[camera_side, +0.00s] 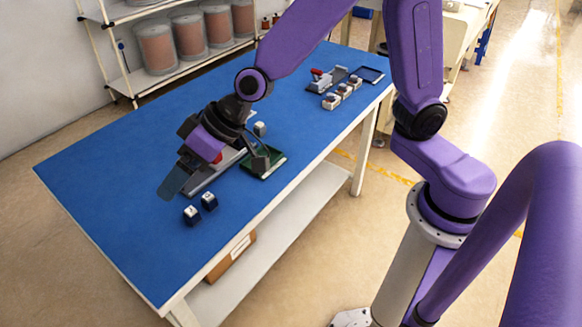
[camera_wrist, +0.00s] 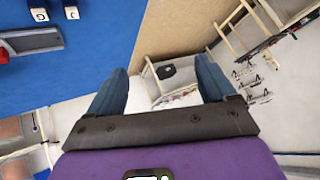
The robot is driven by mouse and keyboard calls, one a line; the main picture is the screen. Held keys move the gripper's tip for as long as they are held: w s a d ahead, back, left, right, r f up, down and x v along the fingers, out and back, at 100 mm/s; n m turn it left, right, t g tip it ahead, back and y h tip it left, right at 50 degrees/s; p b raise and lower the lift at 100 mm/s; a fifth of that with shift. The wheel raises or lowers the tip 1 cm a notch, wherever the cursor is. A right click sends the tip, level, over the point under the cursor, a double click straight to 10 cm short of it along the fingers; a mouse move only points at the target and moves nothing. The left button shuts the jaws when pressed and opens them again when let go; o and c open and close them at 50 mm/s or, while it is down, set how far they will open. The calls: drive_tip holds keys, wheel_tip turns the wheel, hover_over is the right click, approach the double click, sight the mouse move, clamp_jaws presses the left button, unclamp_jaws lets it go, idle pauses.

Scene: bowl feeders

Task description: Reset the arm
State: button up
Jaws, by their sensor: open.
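In the side view my gripper (camera_side: 217,170) hangs above the left half of the blue table (camera_side: 110,170), empty, with its two fingers spread apart. In the wrist view its fingers (camera_wrist: 160,82) also stand wide apart with nothing between them. A grey fixture (camera_side: 200,182) with a red part lies on the table, partly hidden behind my gripper. A green tray (camera_side: 268,170) lies to its right, partly covered by a finger. Two dark cubes with white tops, one (camera_side: 192,214) and another (camera_side: 209,200), stand apart from the gripper near the front edge.
Another white-topped cube (camera_side: 260,128) stands behind the gripper. Further right are a second grey fixture (camera_side: 322,84) with a red handle, a dark blue tray (camera_side: 371,74) and several cubes (camera_side: 344,91). A shelf (camera_side: 130,82) with large spools stands behind. The table's left end is clear.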

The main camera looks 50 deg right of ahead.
drive_tip(key=s+d+n+g+h, duration=0.5)
drive_tip(key=s+d+n+h, duration=0.1)
drive_tip(key=s+d, duration=1.7)
drive_tip(key=shift+d+n, duration=0.3)
drive_tip(key=shift+n, duration=0.5)
drive_tip(key=shift+a+f, duration=0.1)
